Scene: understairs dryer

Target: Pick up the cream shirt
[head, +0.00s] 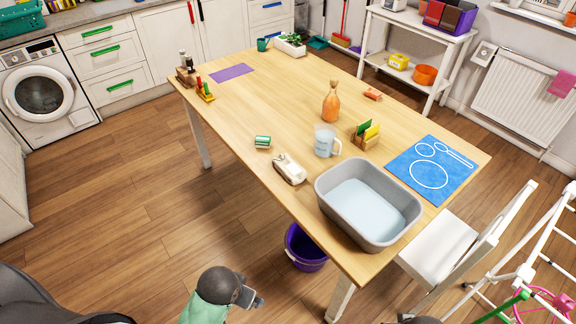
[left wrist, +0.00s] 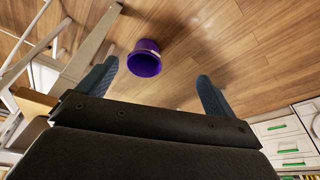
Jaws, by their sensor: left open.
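I see no clear cream shirt in either view. A small cream item (head: 290,168) lies near the table's front edge, left of the grey basin; I cannot tell whether it is cloth. My left gripper (head: 254,299) is low in front of the table, apart from everything on it. In the left wrist view its two fingers (left wrist: 155,85) are spread with nothing between them.
The wooden table (head: 240,118) holds a grey basin (head: 327,193) of pale water, a measuring jug (head: 324,142), an orange bottle (head: 331,104) and a blue mat (head: 405,170). A purple bucket (head: 305,248) stands on the floor near the table's front edge. A washing machine (head: 40,92) is at left; a white chair (head: 440,240) at right.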

